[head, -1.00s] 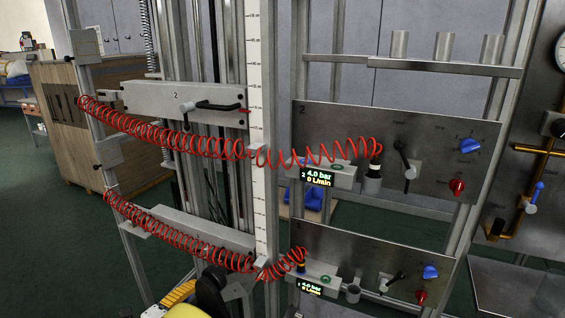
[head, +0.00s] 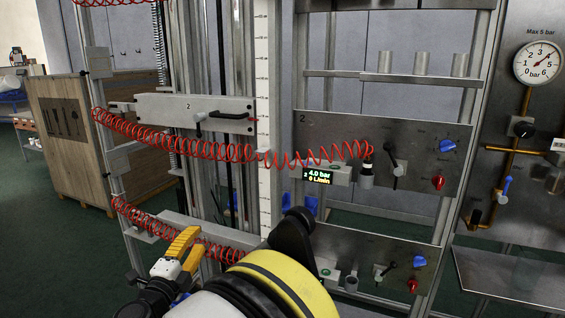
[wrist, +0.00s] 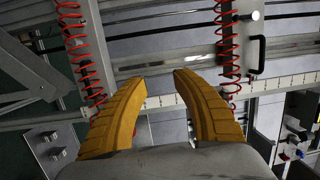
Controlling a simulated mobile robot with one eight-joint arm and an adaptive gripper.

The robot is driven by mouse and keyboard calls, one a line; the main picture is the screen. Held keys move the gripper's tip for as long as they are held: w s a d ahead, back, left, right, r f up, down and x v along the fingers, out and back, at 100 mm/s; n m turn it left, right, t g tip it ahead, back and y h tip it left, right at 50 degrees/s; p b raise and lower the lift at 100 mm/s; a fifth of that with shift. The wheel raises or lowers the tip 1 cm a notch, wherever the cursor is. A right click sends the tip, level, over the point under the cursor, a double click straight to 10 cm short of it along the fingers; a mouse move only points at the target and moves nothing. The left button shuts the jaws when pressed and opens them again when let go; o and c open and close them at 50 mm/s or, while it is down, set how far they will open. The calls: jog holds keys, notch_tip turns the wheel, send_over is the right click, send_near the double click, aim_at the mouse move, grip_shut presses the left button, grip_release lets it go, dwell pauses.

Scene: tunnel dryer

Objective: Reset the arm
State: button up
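My gripper (head: 183,254) is at the lower left of the head view, in front of the lower rail and its red coiled hose. In the wrist view its two yellow fingers (wrist: 160,80) stand apart with nothing between them. My yellow and black arm hides part of the lower panel and the lower hose end in the head view.
Red coiled hoses (head: 215,150) hang close behind my gripper. Panel 2 (head: 405,160) carries knobs and a display reading 4.0 bar, 0 L/min. A pressure gauge (head: 538,62) is at the right. A wooden crate (head: 70,130) stands at the left; green floor shows before it.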

jog(key=d+r+n+y, duration=0.5)
jog(key=d+r+n, duration=0.1)
jog(key=r, duration=0.4)
jog(key=d+r+n+y, duration=0.45)
jog(key=r+n, duration=0.25)
jog(key=r, duration=0.3)
jog(key=s+d+f+n+g+h, duration=0.3)
jog(key=s+d+f+g, duration=0.2)
jog(key=s+d+f, duration=0.6)
jog(key=s+d+f+n+g+h, duration=0.3)
jog(key=s+d+f+g, duration=0.3)
jog(key=s+d+f, duration=0.5)
jog(key=s+d, duration=0.6)
jog(key=d, duration=0.3)
jog(key=shift+s+f, duration=0.15)
jog(key=shift+c, duration=0.5)
